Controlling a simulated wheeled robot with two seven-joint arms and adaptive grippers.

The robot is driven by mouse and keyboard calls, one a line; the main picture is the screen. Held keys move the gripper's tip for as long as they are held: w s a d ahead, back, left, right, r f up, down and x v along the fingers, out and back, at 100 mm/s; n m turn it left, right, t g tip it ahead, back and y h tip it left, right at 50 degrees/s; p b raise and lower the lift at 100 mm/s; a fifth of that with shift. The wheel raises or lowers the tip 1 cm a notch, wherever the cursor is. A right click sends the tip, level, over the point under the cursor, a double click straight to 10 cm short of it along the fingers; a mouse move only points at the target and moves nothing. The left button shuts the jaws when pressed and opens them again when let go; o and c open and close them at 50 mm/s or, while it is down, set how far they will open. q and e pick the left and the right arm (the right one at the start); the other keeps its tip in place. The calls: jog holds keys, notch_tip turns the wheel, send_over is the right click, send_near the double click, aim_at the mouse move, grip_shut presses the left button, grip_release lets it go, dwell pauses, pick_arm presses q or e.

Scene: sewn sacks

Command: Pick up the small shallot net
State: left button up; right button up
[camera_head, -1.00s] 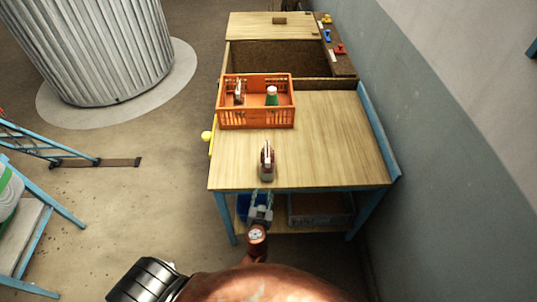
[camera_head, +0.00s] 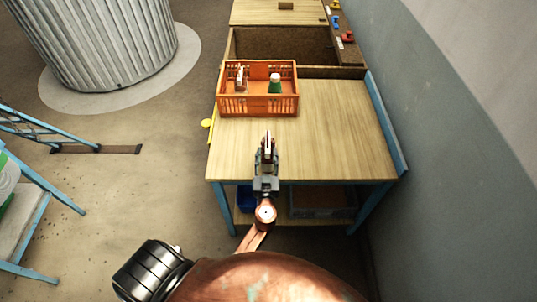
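The small shallot net (camera_head: 267,141), a narrow reddish-brown sack with a pale label, stands upright near the front edge of the wooden table top (camera_head: 330,140). My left gripper (camera_head: 266,157) has reached it from the front. Its two fingers are spread, one on each side of the net's lower part, and hide that part. I cannot see whether the fingers touch the net. My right gripper is not in view.
An orange crate (camera_head: 258,104) stands behind the net at the table's left, holding a small brownish-white sack (camera_head: 242,77) and a green item with a pale top (camera_head: 275,84). The table's right side is clear. A blue rail (camera_head: 386,125) runs along the right edge.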

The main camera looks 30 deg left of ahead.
pick_arm(q)
jog(key=p+x, duration=0.1)
jog(key=x, duration=0.4)
jog(key=shift+w+p, duration=0.25)
jog(key=shift+p, duration=0.1)
jog(key=shift+w+a+f, duration=0.1)
jog(key=shift+w+a, duration=0.05)
jog(key=shift+w, duration=0.05)
jog(key=shift+c, duration=0.4)
jog(key=c, duration=0.6)
grip_shut()
jog(key=shift+f, duration=0.1)
